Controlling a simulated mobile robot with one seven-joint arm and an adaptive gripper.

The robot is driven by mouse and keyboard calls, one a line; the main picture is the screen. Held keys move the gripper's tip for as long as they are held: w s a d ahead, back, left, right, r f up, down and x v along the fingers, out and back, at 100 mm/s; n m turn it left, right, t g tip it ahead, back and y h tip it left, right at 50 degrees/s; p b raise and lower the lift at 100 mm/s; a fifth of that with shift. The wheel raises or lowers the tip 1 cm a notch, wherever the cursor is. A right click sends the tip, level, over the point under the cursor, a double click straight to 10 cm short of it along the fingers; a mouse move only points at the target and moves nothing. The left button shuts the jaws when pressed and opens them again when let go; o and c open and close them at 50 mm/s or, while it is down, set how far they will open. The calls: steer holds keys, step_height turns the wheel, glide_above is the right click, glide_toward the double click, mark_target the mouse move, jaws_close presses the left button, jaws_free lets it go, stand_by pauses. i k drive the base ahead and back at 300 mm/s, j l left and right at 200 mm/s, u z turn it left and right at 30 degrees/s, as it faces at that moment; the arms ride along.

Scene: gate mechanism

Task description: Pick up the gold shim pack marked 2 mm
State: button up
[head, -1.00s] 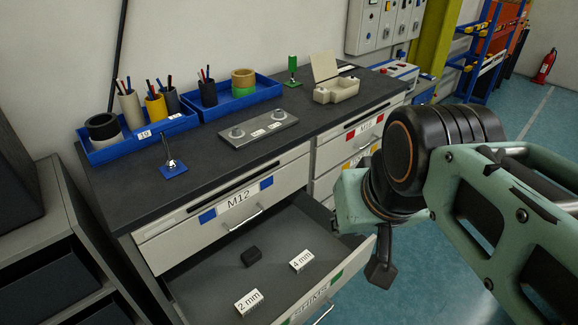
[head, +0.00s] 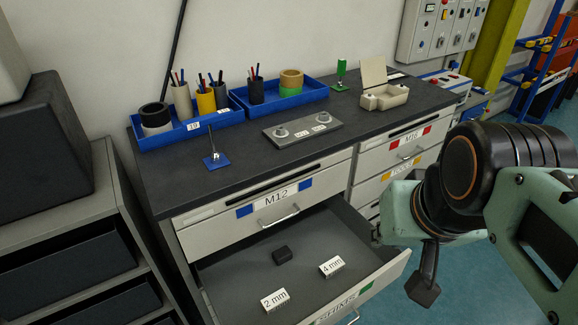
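The shim pack marked 2 mm (head: 275,300) lies in the open drawer (head: 235,285), near its front left. Its label looks white, and I cannot make out gold on it. A second pack marked 4 mm (head: 332,267) lies to its right and a little farther back. A small black block (head: 282,255) lies behind them in the same drawer. My gripper (head: 424,288) hangs to the right of the drawer's front, apart from both packs. It is small and dark in this view, and its fingers cannot be told apart.
The drawer's front (head: 372,288) carries a SHIMS label. Above it is a closed drawer marked M12 (head: 270,205). The dark worktop (head: 225,180) holds blue trays (head: 190,133), a grey plate (head: 300,130) and an open beige box (head: 385,95). A shelf unit (head: 75,220) stands left.

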mark_target(273, 302)
steer(key=j+u, duration=0.15)
steer(key=u, duration=0.55)
steer(key=l+u, duration=0.15)
steer(key=j+z, duration=0.15)
steer(key=u, duration=0.2)
steer(key=i+j+z, duration=0.15)
steer(key=i+z, duration=0.15)
steer(key=i, duration=0.05)
